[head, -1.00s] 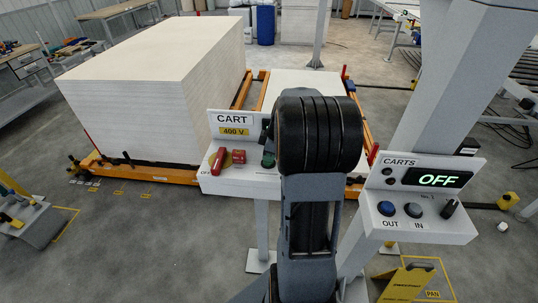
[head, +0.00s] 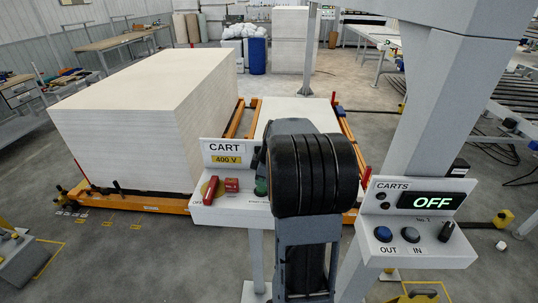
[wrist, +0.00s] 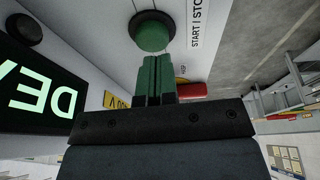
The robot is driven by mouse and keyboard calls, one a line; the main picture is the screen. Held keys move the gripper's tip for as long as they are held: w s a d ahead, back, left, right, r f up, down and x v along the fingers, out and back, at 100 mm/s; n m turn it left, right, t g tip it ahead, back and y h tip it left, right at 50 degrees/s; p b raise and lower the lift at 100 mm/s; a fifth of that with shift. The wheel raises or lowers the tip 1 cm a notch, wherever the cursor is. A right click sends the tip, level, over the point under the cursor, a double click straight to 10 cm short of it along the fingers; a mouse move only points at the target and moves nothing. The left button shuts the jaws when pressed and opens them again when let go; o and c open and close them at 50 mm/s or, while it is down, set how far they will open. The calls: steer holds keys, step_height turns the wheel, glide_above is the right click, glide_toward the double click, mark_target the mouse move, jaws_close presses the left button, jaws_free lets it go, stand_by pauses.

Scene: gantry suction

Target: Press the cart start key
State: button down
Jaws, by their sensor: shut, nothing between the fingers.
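A round green key (wrist: 152,32), beside lettering that begins START | STO, sits on the light panel (wrist: 90,25) in the wrist view. My gripper (wrist: 155,62) has its green fingers shut together and empty, with their tips right beside the key's near edge. I cannot tell whether they touch it. In the head view the CART box (head: 228,215) carries a 400 V label, a red lever (head: 210,191) and a red block (head: 231,185).
A dark display with green letters (wrist: 45,90) and a black round part (wrist: 22,28) are left of the key in the wrist view. The CARTS box (head: 415,250) reads OFF at right, by a grey post (head: 440,100). A white board stack (head: 140,120) stands behind left.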

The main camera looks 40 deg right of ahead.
steer(key=b+v, duration=0.1)
steer(key=v, duration=0.9)
steer(key=shift+r+b, duration=0.35)
stand_by(0.8)
steer(key=s+a+f+m, duration=0.2)
steer(key=s+a+m, duration=0.1)
steer(key=a, duration=0.4)
steer(key=s+a+f+m+t+h, duration=0.1)
steer(key=s+a+f+m, duration=0.1)
steer(key=a, duration=0.5)
steer(key=s+a+f+m+t+h, duration=0.1)
steer(key=s+a+f+m, duration=0.1)
steer(key=s+a+m, duration=0.2)
steer(key=a, duration=0.3)
steer(key=shift+s+a, duration=0.35)
steer(key=shift+a, duration=0.05)
